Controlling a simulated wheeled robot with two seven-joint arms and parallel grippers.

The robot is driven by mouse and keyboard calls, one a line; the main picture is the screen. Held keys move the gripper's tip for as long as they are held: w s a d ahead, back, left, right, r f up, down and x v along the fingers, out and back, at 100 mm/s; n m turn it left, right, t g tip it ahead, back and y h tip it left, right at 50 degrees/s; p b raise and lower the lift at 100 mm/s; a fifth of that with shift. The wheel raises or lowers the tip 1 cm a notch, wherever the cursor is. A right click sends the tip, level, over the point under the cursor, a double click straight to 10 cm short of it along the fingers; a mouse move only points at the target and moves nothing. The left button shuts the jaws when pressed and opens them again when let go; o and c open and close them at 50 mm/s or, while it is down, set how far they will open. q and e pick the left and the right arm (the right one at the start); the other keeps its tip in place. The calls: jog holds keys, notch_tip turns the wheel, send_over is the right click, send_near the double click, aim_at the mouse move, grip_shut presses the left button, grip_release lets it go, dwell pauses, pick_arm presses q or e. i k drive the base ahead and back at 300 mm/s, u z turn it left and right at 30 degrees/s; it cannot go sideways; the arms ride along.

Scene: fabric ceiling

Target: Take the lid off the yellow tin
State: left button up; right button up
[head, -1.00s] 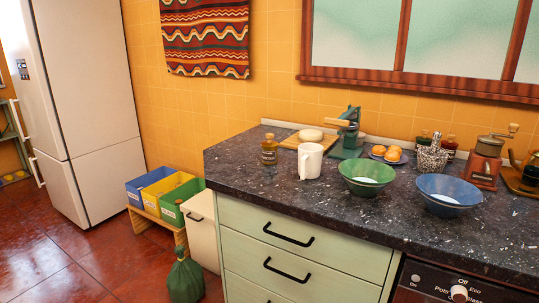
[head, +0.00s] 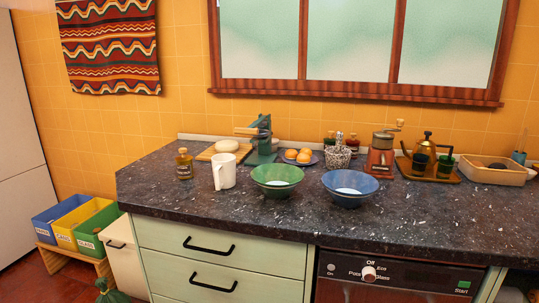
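I see no yellow tin in the head view, and no lid that I can tie to one. The only yellow container in sight is an open yellow bin (head: 68,236) on a low wooden stand at the left. Neither of my grippers shows in the view.
A dark speckled counter (head: 270,219) carries a bottle (head: 184,166), a white pitcher (head: 224,172), a green bowl (head: 277,187), a blue bowl (head: 349,194), a coffee grinder (head: 381,160) and a teapot (head: 424,154). A dishwasher (head: 395,274) stands below. The counter's front strip is clear.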

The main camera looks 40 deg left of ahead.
aim_at(184, 157)
jog(key=z, duration=2.2)
jog(key=k, duration=2.15)
jog(key=u, duration=0.55)
